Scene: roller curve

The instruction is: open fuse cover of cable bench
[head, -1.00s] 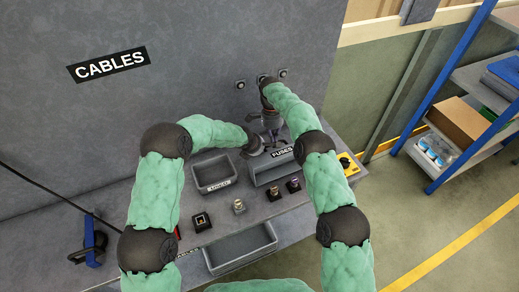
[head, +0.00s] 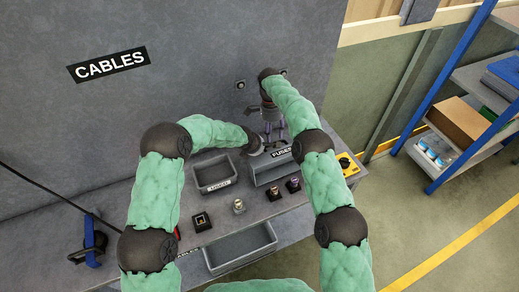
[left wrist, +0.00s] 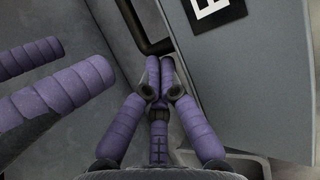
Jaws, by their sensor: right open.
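The grey fuse box (head: 270,174) with a black and white FUSES label (head: 282,153) stands on the bench against the wall. In the left wrist view, the grey labelled panel (left wrist: 250,80) fills the right side, with a black bar handle (left wrist: 150,44) by its left edge. My left gripper (left wrist: 159,62) has its purple fingertips together right at the handle's lower bar; I cannot tell whether the bar is between them. My right gripper (head: 274,130) is open, with fingers pointing down, behind the label. Its purple fingers (left wrist: 50,95) also show at the left of the left wrist view.
A grey bin (head: 213,174) stands left of the fuse box, and a larger tray (head: 240,247) is at the bench front. Several small parts (head: 239,206) lie between. A yellow device (head: 348,164) is at the right. A blue shelf rack (head: 460,120) stands farther right.

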